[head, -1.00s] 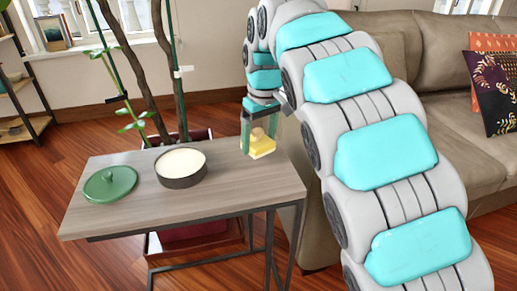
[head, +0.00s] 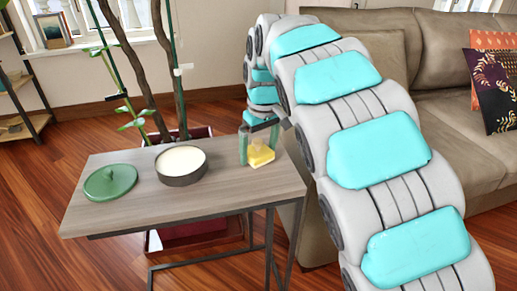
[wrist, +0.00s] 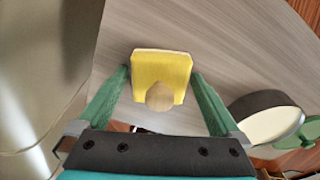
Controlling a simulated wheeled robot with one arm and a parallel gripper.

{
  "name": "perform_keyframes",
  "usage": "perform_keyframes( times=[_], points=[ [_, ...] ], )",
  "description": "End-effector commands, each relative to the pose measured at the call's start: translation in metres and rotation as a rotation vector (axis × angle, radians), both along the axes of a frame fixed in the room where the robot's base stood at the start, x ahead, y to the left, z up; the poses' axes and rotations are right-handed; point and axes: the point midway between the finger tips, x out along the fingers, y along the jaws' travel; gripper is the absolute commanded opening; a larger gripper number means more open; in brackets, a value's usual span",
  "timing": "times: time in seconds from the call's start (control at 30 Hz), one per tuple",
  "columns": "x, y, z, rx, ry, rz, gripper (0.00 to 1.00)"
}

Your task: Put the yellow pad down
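The yellow pad (head: 261,156), a small block with a round wooden knob on top, is at the right end of the grey wooden side table (head: 136,201). In the wrist view the pad (wrist: 162,68) lies between the green fingertips of my gripper (wrist: 161,74), one close against each side. My gripper (head: 260,146) points down over the table and appears shut on the pad. The pad is at or very near the tabletop; I cannot tell if its underside fully touches.
A dark round tin with a cream top (head: 181,166) stands mid-table, left of the pad. A green lid (head: 110,183) lies farther left. The brown sofa (head: 456,110) is to the right. A potted plant (head: 165,75) rises behind the table.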

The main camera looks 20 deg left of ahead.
Motion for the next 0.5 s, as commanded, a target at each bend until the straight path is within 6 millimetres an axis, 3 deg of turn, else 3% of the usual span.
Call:
perform_keyframes(
  times=[0.3,0.5],
  points=[
    [0.000,0.000,0.007,0.001,-0.002,0.000,1.00],
    [-0.001,-0.003,0.035,0.001,-0.005,0.001,1.00]
  ],
)
